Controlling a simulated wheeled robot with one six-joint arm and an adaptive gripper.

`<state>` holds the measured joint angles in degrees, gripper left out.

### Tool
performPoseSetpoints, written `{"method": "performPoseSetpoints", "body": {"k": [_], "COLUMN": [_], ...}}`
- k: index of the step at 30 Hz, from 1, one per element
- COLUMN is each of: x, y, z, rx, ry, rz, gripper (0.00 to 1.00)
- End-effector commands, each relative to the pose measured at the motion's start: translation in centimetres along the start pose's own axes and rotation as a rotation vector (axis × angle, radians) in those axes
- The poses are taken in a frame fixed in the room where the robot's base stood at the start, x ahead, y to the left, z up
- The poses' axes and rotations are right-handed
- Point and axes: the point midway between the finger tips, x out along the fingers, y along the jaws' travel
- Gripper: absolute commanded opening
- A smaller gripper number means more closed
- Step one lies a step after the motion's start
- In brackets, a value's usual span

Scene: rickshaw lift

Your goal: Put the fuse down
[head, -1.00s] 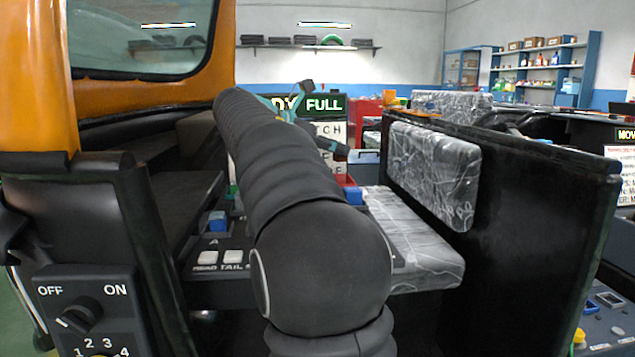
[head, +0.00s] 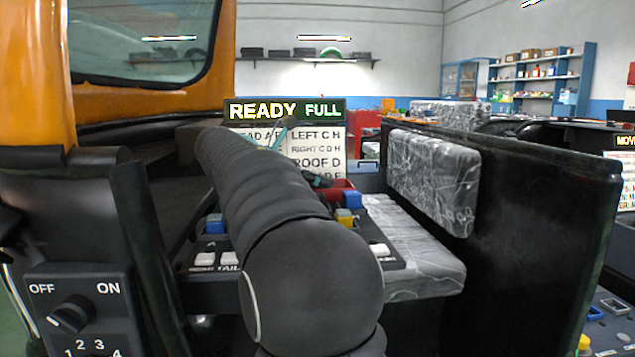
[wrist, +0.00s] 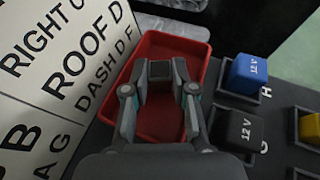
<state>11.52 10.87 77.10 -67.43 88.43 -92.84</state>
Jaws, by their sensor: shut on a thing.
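My gripper (wrist: 160,82) is over the red tray (wrist: 198,58) in the wrist view, its fingers closed on a small dark grey piece, the fuse (wrist: 160,70). Little of the fuse shows between the fingertips, and I cannot tell whether it touches the tray floor. The tray floor around the fingers looks empty. In the head view my gripper (head: 318,180) is small and partly hidden behind my arm, beside the red tray (head: 343,184).
Right of the tray stand a blue 12V block (wrist: 250,72), a black 12V block (wrist: 238,130) and a yellow block (wrist: 311,125) in sockets. A lettered board (wrist: 50,60) rises close on the left. A grey marbled seat (head: 420,250) and black panel (head: 550,210) stand right.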

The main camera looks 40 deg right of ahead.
Motion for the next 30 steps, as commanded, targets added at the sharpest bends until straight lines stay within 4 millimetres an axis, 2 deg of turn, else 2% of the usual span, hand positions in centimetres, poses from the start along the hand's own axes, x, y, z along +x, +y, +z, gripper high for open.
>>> {"method": "performPoseSetpoints", "body": {"k": [2, 3, 4, 16, 20, 30], "x": [0.1, 0.1, 0.1, -0.1, -1.9, -8.6], "y": [0.0, 0.0, 0.0, 0.0, 0.1, 0.1], "z": [-0.2, -0.2, -0.2, 0.2, 0.2, 0.3], "rx": [-0.001, -0.001, 0.000, 0.001, -0.001, -0.001], "ry": [0.000, 0.000, 0.000, 0.000, 0.000, 0.000], "rz": [0.000, 0.000, 0.001, 0.000, 0.004, 0.004], "gripper": [0.12, 0.28, 0.36, 0.36, 0.36, 0.36]}}
